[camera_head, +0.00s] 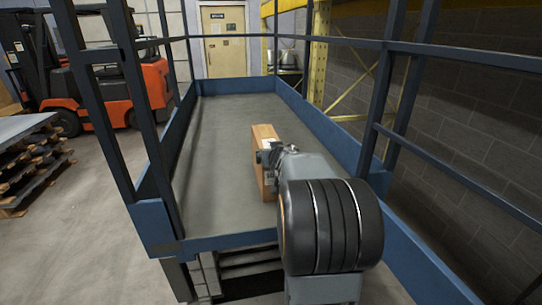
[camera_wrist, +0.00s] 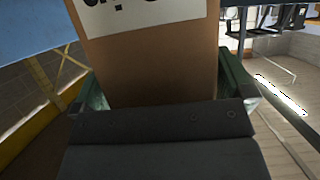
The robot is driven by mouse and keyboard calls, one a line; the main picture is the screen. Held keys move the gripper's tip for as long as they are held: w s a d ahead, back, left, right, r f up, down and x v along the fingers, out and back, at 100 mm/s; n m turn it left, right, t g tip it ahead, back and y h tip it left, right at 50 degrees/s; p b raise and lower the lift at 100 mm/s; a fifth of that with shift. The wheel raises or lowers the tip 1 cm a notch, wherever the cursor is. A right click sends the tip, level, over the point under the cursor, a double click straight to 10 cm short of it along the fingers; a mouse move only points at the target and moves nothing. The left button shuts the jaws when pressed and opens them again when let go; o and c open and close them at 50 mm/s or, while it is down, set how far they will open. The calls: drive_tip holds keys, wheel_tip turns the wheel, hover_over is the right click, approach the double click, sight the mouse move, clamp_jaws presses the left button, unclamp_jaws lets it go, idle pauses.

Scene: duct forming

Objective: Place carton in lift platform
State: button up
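The brown carton (camera_head: 262,133) is a box with a white label, and it is inside the railed area of the lift platform (camera_head: 211,150). The platform has a grey floor and a blue rim. My gripper (camera_head: 270,158) is at the carton's right side in the head view. In the wrist view the carton (camera_wrist: 160,62) fills the space between the two greenish fingers of my gripper (camera_wrist: 165,88), one against each side. The gripper is shut on it. My arm hides part of the carton, and I cannot tell whether its base touches the floor.
Dark blue guard rails (camera_head: 335,42) and posts surround the platform. A grey block wall (camera_head: 460,120) is close on the right. An orange forklift (camera_head: 155,85) and stacked pallets (camera_head: 30,165) stand on the left. The platform floor behind and left of the carton is clear.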

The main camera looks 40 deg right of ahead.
drive_tip(key=shift+s+a+r, duration=0.15)
drive_tip(key=shift+s+r, duration=0.2)
drive_tip(key=shift+r, duration=0.05)
drive_tip(key=p+v, duration=0.5)
drive_tip(key=v, duration=0.6)
drive_tip(key=s+a+f+n+g+y, duration=0.2)
drive_tip(key=s+a, duration=0.4)
drive_tip(key=a, duration=0.6)
drive_tip(key=s+a+f+n+g+y, duration=0.3)
drive_tip(key=s+a, duration=0.3)
drive_tip(key=a, duration=0.6)
drive_tip(key=shift+s+g+y, duration=0.2)
drive_tip(key=shift+g+y, duration=0.3)
drive_tip(key=shift+g, duration=0.4)
drive_tip(key=shift+f, duration=0.1)
drive_tip(key=shift+g, duration=0.3)
wheel_tip(320, 180, down, 5)
drive_tip(key=b, duration=0.4)
drive_tip(key=shift+c, duration=0.3)
